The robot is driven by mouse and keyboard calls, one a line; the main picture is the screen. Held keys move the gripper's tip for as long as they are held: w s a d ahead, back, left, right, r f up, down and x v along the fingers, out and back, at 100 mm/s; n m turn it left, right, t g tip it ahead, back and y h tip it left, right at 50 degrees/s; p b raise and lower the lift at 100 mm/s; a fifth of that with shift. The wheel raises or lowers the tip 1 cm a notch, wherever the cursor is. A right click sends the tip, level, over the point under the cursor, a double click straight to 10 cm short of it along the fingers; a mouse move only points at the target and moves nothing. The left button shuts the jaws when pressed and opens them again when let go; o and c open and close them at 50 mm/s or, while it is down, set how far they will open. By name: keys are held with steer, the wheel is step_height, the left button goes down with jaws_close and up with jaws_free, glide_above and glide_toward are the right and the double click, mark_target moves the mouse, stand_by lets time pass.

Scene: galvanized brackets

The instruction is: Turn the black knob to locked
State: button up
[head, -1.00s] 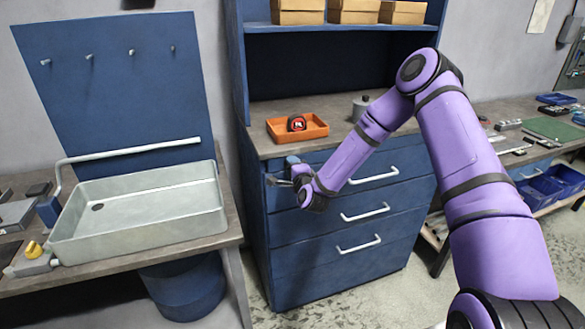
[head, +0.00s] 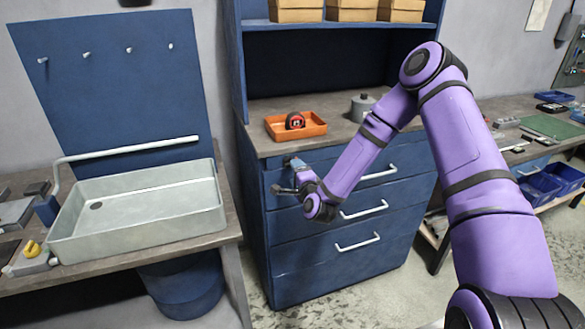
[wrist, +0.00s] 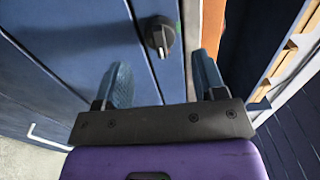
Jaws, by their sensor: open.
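The black knob (wrist: 160,37) is on the blue cabinet front, near the top of the wrist view. My gripper (wrist: 162,62) is open, with one blue-grey finger to the left of the knob and one to the right. The fingers are apart from the knob, and nothing is between them. In the head view my gripper (head: 284,176) is at the upper left of the cabinet front, by the top drawer. I cannot make out the knob there. A small green mark shows beside the knob in the wrist view.
The blue drawer cabinet (head: 285,240) has several white bar handles. On its top are an orange tray (head: 270,131) with a tape measure (head: 295,121) and a grey lidded pot (head: 362,108). A metal basin (head: 140,222) stands on the bench to the left.

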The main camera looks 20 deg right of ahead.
steer(key=shift+s+d, duration=0.15)
steer(key=shift+s, duration=2.6)
steer(key=s+d+r+n+g, duration=0.1)
steer(key=s+r+n+g, duration=0.3)
steer(key=r+n, duration=0.45)
steer(key=s+d+r+n+g, duration=0.1)
steer(key=s+r+n+g, duration=0.35)
steer(key=r, duration=0.75)
steer(key=s+d+r+n+g, duration=0.1)
steer(key=s+r, duration=0.3)
steer(key=s, duration=0.5)
steer(key=s+d+r+n+g, duration=0.1)
steer(key=s+r, duration=0.3)
steer(key=s, duration=0.6)
steer(key=s+d+r+n+g+h, duration=0.1)
steer(key=s+r, duration=0.3)
steer(key=s, duration=0.6)
steer(key=shift+d+r+n+g, duration=0.2)
steer(key=shift+d+n+g, duration=0.3)
steer(key=shift+n, duration=0.3)
steer(key=shift+s, duration=0.1)
